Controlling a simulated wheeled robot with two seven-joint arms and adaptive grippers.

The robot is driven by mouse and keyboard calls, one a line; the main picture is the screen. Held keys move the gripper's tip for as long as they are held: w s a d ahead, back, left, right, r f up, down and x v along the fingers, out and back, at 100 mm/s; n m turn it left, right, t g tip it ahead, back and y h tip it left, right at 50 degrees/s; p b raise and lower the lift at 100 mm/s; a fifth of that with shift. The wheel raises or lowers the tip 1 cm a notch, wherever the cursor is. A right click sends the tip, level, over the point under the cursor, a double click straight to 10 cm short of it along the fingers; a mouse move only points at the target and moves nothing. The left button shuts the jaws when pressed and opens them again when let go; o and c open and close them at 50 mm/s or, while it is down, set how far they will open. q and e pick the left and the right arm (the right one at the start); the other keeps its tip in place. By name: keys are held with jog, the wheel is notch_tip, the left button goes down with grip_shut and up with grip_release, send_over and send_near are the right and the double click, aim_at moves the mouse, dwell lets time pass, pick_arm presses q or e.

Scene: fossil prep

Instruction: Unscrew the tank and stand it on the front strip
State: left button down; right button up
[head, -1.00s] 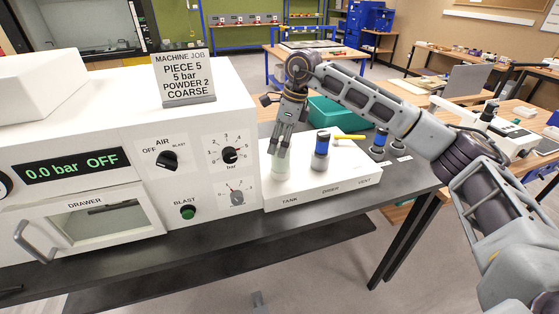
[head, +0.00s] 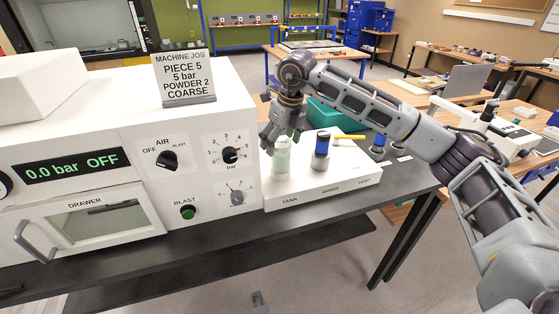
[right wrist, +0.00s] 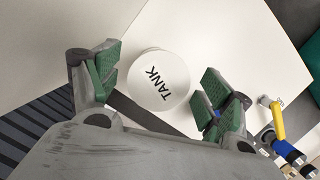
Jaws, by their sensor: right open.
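The tank (head: 281,158) is a pale whitish-green cylinder standing upright on the white block above the printed word TANK. In the right wrist view its round white lid, marked TANK, shows from above (right wrist: 160,80). My right gripper (head: 284,136) is open at the top of the tank. In the wrist view its green-padded fingers (right wrist: 158,85) stand apart on either side of the lid, with gaps visible. My left gripper is not in view. The dark front strip (head: 225,236) of the bench runs before the machine and is bare there.
The white machine (head: 120,135) with dials and a drawer is close on the left.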

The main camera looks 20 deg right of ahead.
jog(key=shift+f+b, duration=1.45)
jog(key=shift+f, duration=0.3)
